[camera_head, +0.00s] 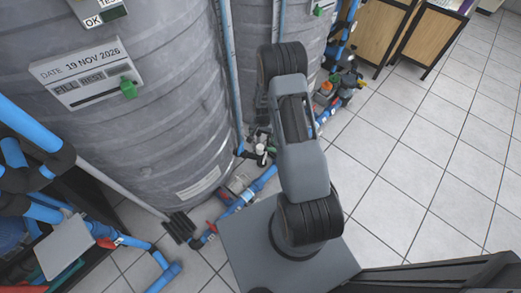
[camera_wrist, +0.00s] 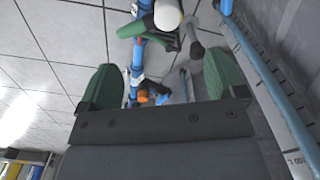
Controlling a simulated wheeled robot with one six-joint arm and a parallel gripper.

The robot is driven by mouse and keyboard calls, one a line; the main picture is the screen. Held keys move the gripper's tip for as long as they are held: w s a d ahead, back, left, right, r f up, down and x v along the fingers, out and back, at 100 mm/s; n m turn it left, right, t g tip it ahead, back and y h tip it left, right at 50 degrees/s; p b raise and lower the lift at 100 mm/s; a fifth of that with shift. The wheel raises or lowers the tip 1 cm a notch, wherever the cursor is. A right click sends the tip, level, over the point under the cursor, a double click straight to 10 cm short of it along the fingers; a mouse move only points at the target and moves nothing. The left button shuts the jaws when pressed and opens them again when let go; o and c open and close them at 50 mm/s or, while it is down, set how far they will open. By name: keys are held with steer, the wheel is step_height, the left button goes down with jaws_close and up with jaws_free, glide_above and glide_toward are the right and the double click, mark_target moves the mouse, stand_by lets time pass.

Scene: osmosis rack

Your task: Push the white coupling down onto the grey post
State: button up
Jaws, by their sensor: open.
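My gripper (camera_wrist: 163,82) shows in the wrist view with its two green fingertips wide apart and nothing between them that I can see held. Beyond the fingertips, near the top edge, is a rounded white piece (camera_wrist: 168,14), which looks like the white coupling; it is partly cut off by the frame. A short dark grey stub (camera_wrist: 196,48) lies just below and right of it and may be the grey post; I cannot tell whether they touch. In the head view a small white piece (camera_head: 261,152) stands among dark fittings by the tank's foot. My gripper is hidden there.
Large grey ribbed tanks (camera_head: 150,110) fill the left and middle. Blue pipes (camera_head: 262,180) with valves run along the floor beside them. A vertical blue pipe (camera_wrist: 280,100) passes close on the right of my gripper. Tiled floor (camera_head: 430,150) is clear at right, with wooden cabinets (camera_head: 420,35) behind.

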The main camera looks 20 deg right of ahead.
mark_target(262, 147)
step_height(262, 147, down, 8)
steer(key=shift+f+b, duration=0.2)
steer(key=shift+b, duration=0.75)
steer(key=shift+a+f+b, duration=0.1)
steer(key=shift+f+b, duration=0.8)
steer(key=shift+f, duration=1.7)
steer(key=shift+c, duration=0.4)
steer(key=c, duration=0.9)
steer(key=shift+r, duration=0.1)
